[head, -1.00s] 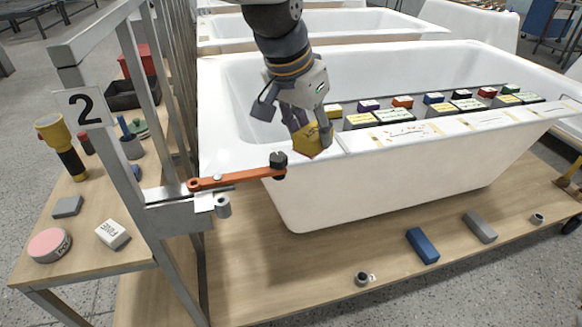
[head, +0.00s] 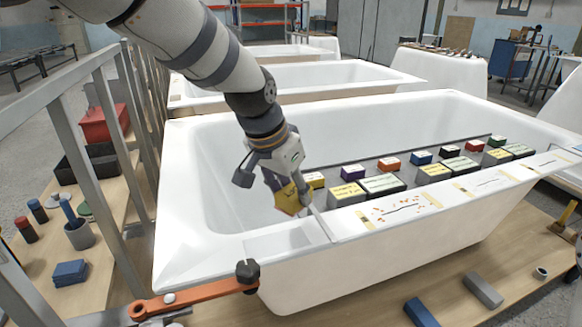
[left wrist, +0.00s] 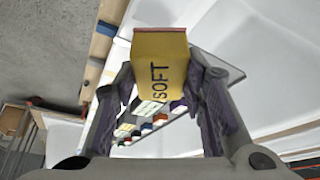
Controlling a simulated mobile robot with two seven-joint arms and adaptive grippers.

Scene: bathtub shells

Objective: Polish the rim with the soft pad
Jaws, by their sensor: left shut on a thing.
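My left gripper (head: 284,187) is shut on the soft pad (head: 288,203), a yellow block. In the left wrist view the pad (left wrist: 160,62) shows the word SOFT and a thin red edge, with a dark finger on each side. The rim (head: 270,243) is the white front edge of the nearest bathtub. The pad is close to this rim, left of its taped patches; I cannot tell whether they touch. One patch (head: 400,208) carries orange specks and a dark line.
Several labelled blocks (head: 382,184) stand on a grey board along the rim's inner side. An orange-handled clamp (head: 195,296) with a dark knob is at the front left corner. A side shelf (head: 105,262) holds boxes and cups. More tubs stand behind.

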